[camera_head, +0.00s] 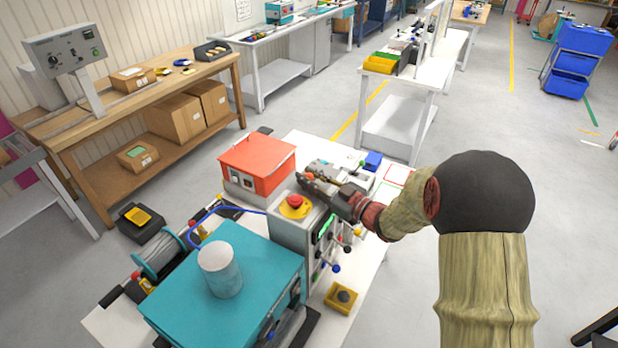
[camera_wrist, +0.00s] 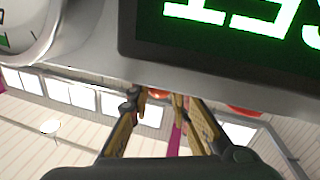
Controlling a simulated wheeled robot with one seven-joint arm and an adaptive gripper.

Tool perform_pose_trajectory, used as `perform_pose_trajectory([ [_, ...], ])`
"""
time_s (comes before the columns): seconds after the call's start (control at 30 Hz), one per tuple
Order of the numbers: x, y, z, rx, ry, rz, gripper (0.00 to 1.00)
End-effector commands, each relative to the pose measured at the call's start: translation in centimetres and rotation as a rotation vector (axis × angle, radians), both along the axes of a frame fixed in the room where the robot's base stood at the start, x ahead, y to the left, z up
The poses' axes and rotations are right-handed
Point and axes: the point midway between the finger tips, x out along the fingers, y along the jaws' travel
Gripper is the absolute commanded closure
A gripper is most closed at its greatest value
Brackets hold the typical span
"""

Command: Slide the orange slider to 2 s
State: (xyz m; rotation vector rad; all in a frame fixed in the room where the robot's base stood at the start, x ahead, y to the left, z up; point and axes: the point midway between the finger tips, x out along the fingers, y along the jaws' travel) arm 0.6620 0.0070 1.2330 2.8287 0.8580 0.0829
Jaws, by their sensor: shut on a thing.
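A grey control box (camera_head: 290,232) stands on the white table, with a red stop button (camera_head: 295,201) on a yellow base on top and a green display on its front. In the wrist view the lit green display (camera_wrist: 235,22) is close and partly cut off. My gripper (camera_head: 306,181) reaches to the box from the right. In the wrist view its fingers come up on either side of a small orange knob (camera_wrist: 157,93), which looks like the orange slider, just below the panel edge. The fingers are shut on it. The slider's scale and the 2 s mark cannot be seen.
A teal box (camera_head: 240,285) with a grey cylinder is at the front left. A red-orange box (camera_head: 257,162) stands behind the control box. A cable reel (camera_head: 160,250) lies at the left. A second red part (camera_wrist: 243,110) shows right of my fingers.

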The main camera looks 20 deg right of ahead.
Motion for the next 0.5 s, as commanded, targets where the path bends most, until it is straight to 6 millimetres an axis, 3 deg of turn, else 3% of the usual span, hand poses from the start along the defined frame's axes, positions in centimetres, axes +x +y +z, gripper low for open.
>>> perform_pose_trajectory([
  [0.2, 0.00, 0.01, -0.01, 0.000, 0.000, 0.000, 1.00],
  [0.5, -0.02, 0.01, -0.02, 0.000, 0.000, 0.000, 1.00],
])
